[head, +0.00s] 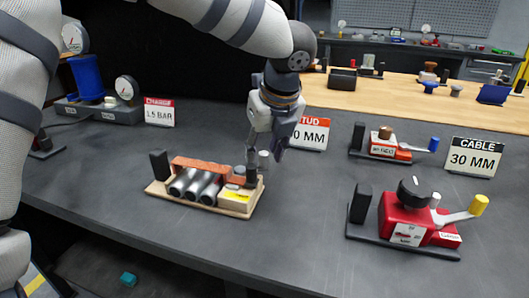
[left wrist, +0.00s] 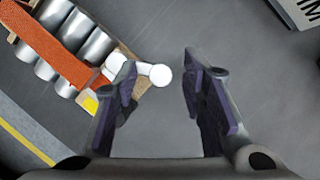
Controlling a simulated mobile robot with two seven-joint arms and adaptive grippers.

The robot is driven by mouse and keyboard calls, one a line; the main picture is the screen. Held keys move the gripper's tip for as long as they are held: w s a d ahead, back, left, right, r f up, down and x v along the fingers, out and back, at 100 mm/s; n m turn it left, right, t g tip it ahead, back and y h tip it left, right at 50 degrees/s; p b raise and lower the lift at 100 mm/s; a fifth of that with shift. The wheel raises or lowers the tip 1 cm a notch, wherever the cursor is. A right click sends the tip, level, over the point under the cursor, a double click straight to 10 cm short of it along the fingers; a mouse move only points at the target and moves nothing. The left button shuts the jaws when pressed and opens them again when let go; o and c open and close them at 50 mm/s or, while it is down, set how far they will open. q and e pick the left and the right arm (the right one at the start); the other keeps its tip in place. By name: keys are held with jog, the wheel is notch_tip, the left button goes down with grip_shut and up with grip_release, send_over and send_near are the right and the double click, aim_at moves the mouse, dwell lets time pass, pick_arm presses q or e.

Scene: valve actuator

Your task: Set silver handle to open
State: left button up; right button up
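The silver handle (head: 263,158) is on the right end of a small wooden board (head: 157,187), beside a yellow label. In the left wrist view the handle (left wrist: 160,76) is a short pale bar with round ends. My left gripper (head: 267,167) points down over that end of the board. In the left wrist view the left gripper (left wrist: 158,75) is open, and the handle's round outer end shows between its fingertips. The inner end is partly behind the left finger. I cannot tell whether a finger touches it. My right gripper is not in view.
The board also carries silver cylinders (head: 184,183), a red-orange bar (head: 205,165) and a black block (head: 159,163). To the right stand a red valve unit (head: 400,216) with a yellow-tipped lever and a smaller unit (head: 381,148) with a blue-tipped lever. Signs stand behind.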

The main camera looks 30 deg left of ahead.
pick_arm(q)
jog(key=shift+w+a+f, duration=0.15)
jog(key=shift+a+f, duration=0.05)
jog(key=shift+f, duration=0.4)
grip_shut()
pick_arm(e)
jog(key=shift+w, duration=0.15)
